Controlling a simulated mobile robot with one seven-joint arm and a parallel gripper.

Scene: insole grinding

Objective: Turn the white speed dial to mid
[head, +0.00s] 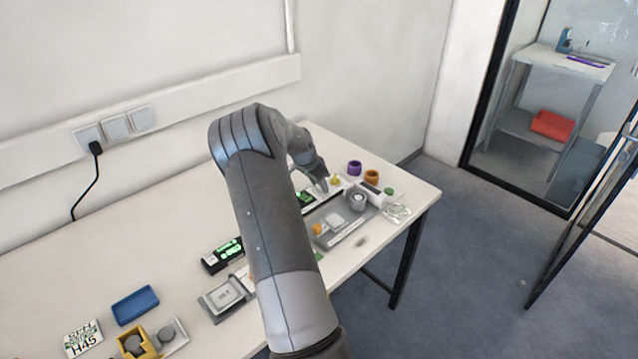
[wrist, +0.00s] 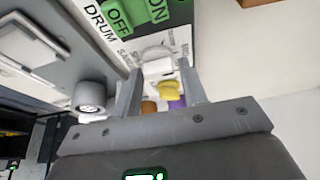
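The white speed dial (wrist: 157,62) shows in the wrist view on a white labelled panel, below green OFF and ON buttons (wrist: 135,12) marked DRUM. My gripper (wrist: 160,92) is open, its two fingers apart on either side of the dial in the picture. I see a gap at each side and no clear contact. In the head view my gripper (head: 322,186) is low over the far end of the table, by a panel with green buttons (head: 304,198). The dial cannot be made out clearly there.
A purple ring (head: 354,168), an orange ring (head: 371,177) and a yellow piece (head: 335,181) stand close to my gripper. A grey machine with a round drum (head: 357,201) is to the right. A blue box (head: 135,305) lies at the near left of the table.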

